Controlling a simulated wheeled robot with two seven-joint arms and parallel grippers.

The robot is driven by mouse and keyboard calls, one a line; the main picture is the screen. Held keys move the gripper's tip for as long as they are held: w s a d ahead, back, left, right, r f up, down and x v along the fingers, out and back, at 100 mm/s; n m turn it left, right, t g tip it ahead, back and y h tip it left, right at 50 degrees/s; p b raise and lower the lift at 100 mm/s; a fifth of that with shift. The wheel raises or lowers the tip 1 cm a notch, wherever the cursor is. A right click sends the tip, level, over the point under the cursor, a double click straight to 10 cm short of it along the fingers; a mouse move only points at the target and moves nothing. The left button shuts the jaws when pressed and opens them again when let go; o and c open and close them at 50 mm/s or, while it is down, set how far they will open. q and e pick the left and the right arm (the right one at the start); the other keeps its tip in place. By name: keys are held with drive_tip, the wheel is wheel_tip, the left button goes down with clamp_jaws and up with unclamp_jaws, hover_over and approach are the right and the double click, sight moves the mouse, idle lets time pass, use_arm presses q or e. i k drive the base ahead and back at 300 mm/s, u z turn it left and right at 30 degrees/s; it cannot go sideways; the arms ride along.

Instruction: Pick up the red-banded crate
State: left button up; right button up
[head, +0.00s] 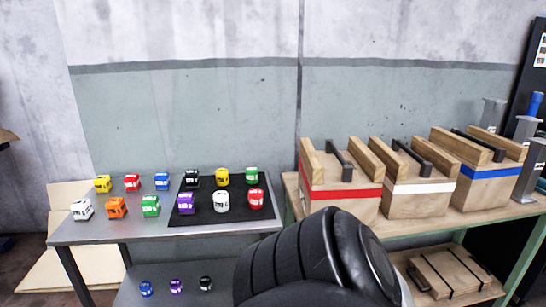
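The red-banded crate (342,204) stands on the wooden-topped table at right, leftmost of three crates. It is a light wood box with a red band round its upper part, wooden bars along its top edges and a dark handle (340,160) on top. Its lower front is partly hidden by a large black rounded part, likely one of my arm links. Neither gripper shows in the head view.
A white-banded crate (418,203) and a blue-banded crate (485,187) stand to the right of it. A grey table (150,229) at left holds several coloured toy cars and a black mat (222,179). A wooden box (450,276) lies on the lower shelf.

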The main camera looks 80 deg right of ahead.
sight(350, 180)
drive_tip(key=z, duration=3.45)
